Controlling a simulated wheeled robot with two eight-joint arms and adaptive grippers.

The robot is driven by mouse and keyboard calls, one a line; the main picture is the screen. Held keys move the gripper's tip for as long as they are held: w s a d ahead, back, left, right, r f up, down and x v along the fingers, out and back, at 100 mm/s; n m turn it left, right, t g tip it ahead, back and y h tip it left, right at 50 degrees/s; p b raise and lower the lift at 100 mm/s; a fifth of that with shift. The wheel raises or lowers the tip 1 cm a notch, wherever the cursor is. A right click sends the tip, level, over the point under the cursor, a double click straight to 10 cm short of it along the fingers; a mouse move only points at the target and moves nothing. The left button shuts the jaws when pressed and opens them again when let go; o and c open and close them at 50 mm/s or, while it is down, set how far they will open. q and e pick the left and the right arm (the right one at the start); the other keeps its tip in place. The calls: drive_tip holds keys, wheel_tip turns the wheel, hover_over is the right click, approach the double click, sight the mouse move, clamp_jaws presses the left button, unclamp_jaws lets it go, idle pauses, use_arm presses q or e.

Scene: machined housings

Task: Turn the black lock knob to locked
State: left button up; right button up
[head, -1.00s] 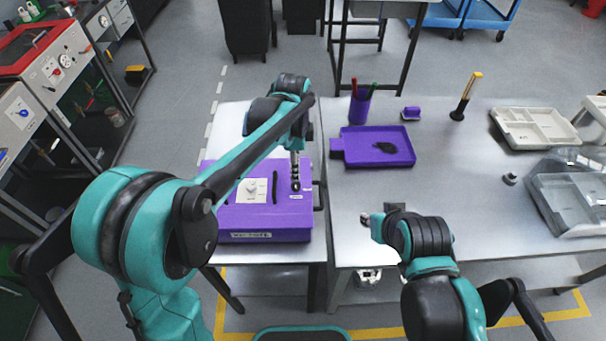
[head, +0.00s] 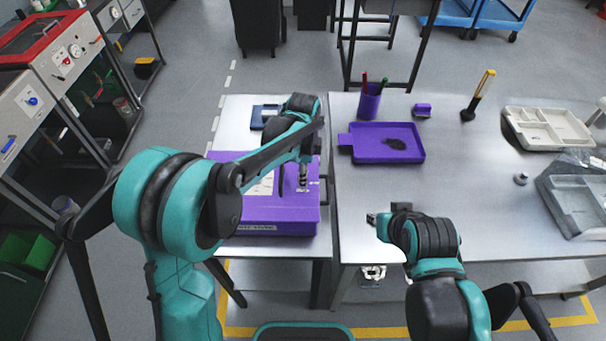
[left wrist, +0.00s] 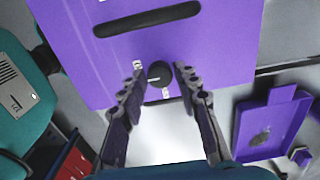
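The purple housing (head: 270,218) lies on the left table under my left arm. In the left wrist view its purple face (left wrist: 225,40) fills the upper middle. The round black lock knob (left wrist: 159,73) is near that face's lower edge, with small white marks to its upper left and below. My left gripper (left wrist: 161,76) is open, with one fingertip on each side of the knob; contact is not clear. In the head view my left gripper (head: 303,182) is over the housing's right part and hides the knob. My right gripper (head: 373,218) is above the right table's front left; its fingers are unclear.
A long black slot or handle (left wrist: 148,19) is on the housing face. A purple tray (head: 415,155) with a dark piece, a purple pen cup (head: 369,103) and a screwdriver (head: 478,98) are on the right table. A dark blue object (head: 264,116) lies behind the housing. The right table's middle is clear.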

use_arm(q)
clamp_jaws()
drive_tip(key=shift+n, duration=0.3)
drive_tip(key=n, duration=1.2)
drive_tip(key=shift+n, duration=2.6)
